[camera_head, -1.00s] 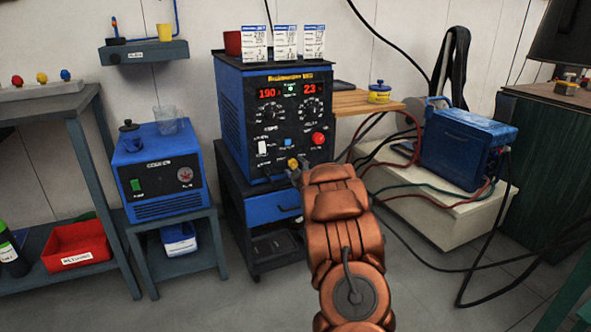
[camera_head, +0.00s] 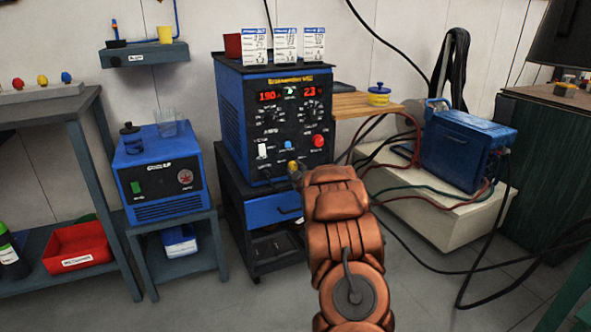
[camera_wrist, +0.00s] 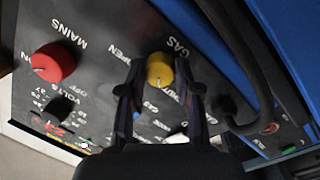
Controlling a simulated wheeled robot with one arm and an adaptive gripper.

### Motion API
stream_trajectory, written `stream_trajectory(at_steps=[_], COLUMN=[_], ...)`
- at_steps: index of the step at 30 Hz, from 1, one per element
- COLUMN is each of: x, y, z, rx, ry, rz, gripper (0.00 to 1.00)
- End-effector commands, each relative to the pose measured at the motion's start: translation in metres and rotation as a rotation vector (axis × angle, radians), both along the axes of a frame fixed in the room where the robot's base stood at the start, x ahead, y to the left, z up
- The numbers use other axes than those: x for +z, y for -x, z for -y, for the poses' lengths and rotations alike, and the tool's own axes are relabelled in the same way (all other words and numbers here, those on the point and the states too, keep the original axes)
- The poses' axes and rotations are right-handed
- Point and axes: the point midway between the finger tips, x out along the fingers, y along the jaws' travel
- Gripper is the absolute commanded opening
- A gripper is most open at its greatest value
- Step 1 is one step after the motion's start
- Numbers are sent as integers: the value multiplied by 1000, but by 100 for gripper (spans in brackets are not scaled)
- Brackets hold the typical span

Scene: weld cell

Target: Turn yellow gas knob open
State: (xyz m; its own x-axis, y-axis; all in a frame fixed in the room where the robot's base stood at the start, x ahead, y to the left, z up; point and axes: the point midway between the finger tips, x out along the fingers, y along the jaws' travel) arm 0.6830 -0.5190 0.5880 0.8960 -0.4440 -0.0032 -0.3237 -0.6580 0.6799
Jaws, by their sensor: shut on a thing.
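The yellow gas knob (camera_head: 292,165) is low on the front panel of the blue-and-black welding machine (camera_head: 231,113). In the wrist view, the yellow gas knob (camera_wrist: 160,68) is between the two dark fingers of my gripper (camera_wrist: 160,75), which is shut on it. The word GAS is printed beside the knob, and OPEN is on the panel to its left. Lettering behind the fingers is partly hidden. In the head view, my gripper (camera_head: 296,174) reaches the knob from below, its fingers mostly hidden by my copper-coloured wrist.
A red mains knob (camera_wrist: 52,63) is left of the gas knob in the wrist view. A dark cable (camera_wrist: 240,60) runs close on the right.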

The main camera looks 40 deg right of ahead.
Motion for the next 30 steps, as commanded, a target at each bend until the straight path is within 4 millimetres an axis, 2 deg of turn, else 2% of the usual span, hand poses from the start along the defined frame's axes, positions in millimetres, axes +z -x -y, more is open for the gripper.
stream_trajectory(at_steps=[11,30], x=[7,7], y=[-1,-1], z=[-2,-2], rx=[2,2], ry=[-216,-753], rz=[69,259], gripper=[0,0])
